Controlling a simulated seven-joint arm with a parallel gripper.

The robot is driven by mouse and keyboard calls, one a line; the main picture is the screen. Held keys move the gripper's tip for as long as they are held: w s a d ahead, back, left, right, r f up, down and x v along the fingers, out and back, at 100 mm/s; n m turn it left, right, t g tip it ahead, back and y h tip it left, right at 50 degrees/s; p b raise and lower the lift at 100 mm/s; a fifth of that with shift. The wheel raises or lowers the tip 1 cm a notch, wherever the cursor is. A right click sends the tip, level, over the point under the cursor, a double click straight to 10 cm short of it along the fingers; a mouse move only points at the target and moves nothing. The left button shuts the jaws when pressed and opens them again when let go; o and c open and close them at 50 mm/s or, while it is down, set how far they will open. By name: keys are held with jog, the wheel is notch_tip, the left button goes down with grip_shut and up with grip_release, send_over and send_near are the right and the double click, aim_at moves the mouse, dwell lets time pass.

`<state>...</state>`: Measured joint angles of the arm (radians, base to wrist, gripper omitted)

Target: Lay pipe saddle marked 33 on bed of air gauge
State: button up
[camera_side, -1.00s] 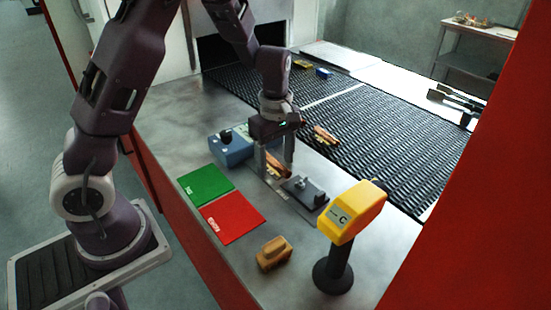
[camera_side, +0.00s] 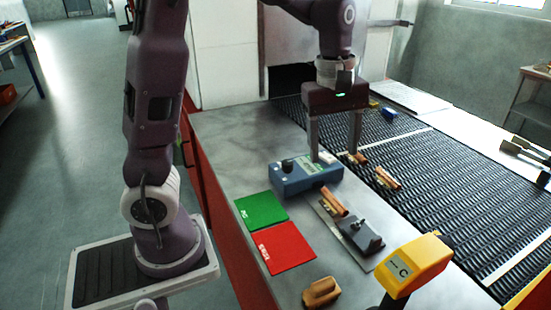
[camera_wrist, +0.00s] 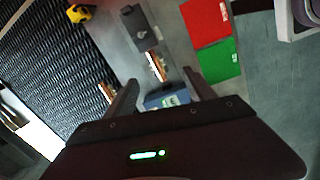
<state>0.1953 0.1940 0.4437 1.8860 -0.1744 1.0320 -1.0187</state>
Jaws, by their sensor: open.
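A copper-coloured pipe saddle (camera_side: 333,201) lies on the metal plate beside the blue gauge box (camera_side: 308,178), which has a black knob and a display. A dark clamp-like block (camera_side: 362,236) stands on the same plate. The saddle also shows in the wrist view (camera_wrist: 157,66), beyond my fingertips. Two more copper pieces lie on the mesh belt, one (camera_side: 388,178) further in and one (camera_side: 358,158) by my right finger. No number is readable on any of them. My gripper (camera_side: 335,157) is open and empty, above and behind the gauge box.
A green mat (camera_side: 261,209) and a red mat (camera_side: 283,248) lie left of the plate. A brown block (camera_side: 320,292) and a yellow scanner marked C (camera_side: 414,266) stand in front. The mesh belt (camera_side: 440,195) runs along the right.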

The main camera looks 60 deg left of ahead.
jog(key=s+d+r+m+t, duration=0.1)
jog(key=s+d+m+t, duration=0.1)
jog(key=s+m, duration=0.5)
jog(key=s+d+r+m+t, duration=0.2)
jog(key=s+m, duration=0.6)
jog(key=s, duration=0.4)
jog(key=shift+s+d+r+t+y, duration=0.2)
jog(key=shift+d+r+t+y, duration=0.1)
jog(key=shift+t, duration=0.1)
